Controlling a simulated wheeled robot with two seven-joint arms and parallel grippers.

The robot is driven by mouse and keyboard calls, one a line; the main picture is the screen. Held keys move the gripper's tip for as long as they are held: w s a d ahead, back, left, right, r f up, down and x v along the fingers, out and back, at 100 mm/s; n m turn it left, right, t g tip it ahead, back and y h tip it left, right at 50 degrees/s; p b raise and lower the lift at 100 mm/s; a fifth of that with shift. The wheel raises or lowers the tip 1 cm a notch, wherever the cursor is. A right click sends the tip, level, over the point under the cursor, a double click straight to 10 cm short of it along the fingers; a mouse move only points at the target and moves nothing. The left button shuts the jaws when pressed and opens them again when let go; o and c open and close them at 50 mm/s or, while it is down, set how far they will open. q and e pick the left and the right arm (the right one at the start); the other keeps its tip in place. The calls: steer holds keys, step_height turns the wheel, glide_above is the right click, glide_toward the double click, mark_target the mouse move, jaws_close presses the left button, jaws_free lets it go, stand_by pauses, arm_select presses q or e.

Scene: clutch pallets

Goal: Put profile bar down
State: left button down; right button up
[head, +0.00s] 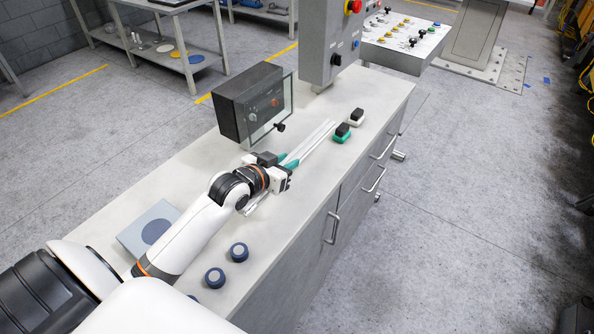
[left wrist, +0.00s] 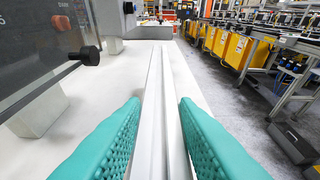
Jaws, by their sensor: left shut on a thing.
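The profile bar (head: 315,140) is a long, slim, pale grey bar with grooves along its length. In the head view it runs over the workbench (head: 190,165) from my left gripper (head: 285,164) toward the upper right, and a short end shows behind the gripper. My left gripper is shut on the bar with its green pads on either side. In the left wrist view the bar (left wrist: 160,110) runs straight ahead between the pads, roughly along the bench. I cannot tell whether it touches the bench top. My right gripper is not in view.
A dark box with a clear front (head: 243,100) stands left of the bar. A white-based block (head: 356,118) and a green-based block (head: 341,134) sit to its right. A control column (head: 328,50) stands behind.

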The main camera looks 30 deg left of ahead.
mark_target(255, 198)
arm_select(q)
steer(key=shift+f, duration=3.2)
steer(key=c, duration=1.1)
jaws_free()
steer(key=shift+f, duration=0.1)
steer(key=shift+s, duration=0.1)
steer(key=v, duration=1.2)
steer(key=shift+b, duration=0.4)
